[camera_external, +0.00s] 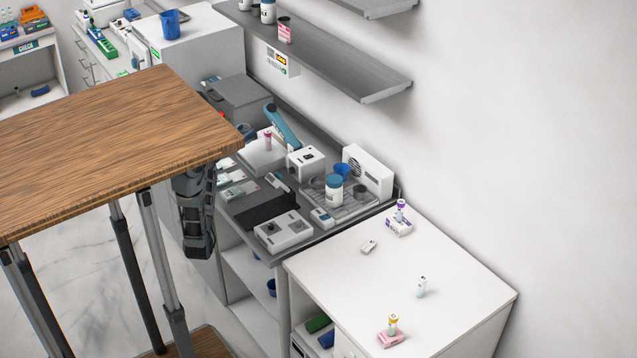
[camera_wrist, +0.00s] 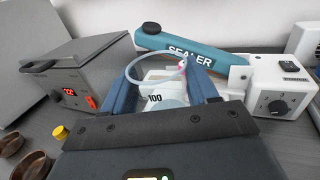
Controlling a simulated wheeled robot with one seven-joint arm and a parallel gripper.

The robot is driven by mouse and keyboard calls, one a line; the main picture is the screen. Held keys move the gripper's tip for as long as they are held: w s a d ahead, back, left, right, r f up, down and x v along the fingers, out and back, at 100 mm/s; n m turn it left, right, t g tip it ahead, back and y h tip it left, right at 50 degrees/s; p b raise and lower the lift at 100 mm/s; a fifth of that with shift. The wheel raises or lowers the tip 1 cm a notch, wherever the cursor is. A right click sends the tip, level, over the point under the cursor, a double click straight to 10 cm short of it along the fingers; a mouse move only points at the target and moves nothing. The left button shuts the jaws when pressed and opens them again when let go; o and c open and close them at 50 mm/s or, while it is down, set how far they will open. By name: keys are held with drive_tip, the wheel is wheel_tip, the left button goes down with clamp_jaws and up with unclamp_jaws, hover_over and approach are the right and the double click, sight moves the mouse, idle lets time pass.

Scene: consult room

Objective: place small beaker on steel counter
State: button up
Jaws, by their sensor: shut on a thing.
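In the wrist view my gripper (camera_wrist: 166,76) is shut on the small beaker (camera_wrist: 154,98), which is clear with a round rim and a "100" mark. The beaker sits between the two blue fingers, its lower part hidden by the dark gripper body. I cannot tell whether its base touches anything. The steel counter (camera_external: 322,240) is grey and crowded in the external view; a grey surface also shows around the gripper in the wrist view. My gripper and the beaker cannot be made out in the external view, where my dark arm shows beside the wooden table.
A teal sealer (camera_wrist: 188,47), a white box with a knob (camera_wrist: 277,98) and a grey box with a red display (camera_wrist: 75,80) stand close around the gripper. Brown bowls (camera_wrist: 33,165) lie lower left. A wooden table (camera_external: 110,135) stands in front; a shelf (camera_external: 330,60) hangs above.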

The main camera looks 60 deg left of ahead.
drive_tip(key=s+a+f+n+g+y, duration=0.3)
drive_tip(key=s+a+y, duration=0.2)
drive_tip(key=s+a, duration=0.55)
drive_tip(key=s+a+f, duration=0.1)
drive_tip(key=a+f, duration=0.1)
drive_tip(key=a, duration=0.1)
drive_tip(key=s+a+f+b, duration=0.1)
drive_tip(key=a+f, duration=0.1)
drive_tip(key=a, duration=0.1)
drive_tip(key=a+f+b, duration=0.1)
drive_tip(key=a, duration=0.2)
drive_tip(key=shift+s+a+f, duration=0.15)
drive_tip(key=shift+s+f, duration=0.25)
drive_tip(key=shift+s+a+f, duration=0.1)
drive_tip(key=shift+a+f, duration=0.3)
drive_tip(key=shift+a, duration=0.05)
drive_tip(key=shift+f+b, duration=0.4)
drive_tip(key=shift+f, duration=1.5)
drive_tip(key=shift+f, duration=0.2)
drive_tip(key=o, duration=1)
drive_tip(key=shift+o, duration=0.2)
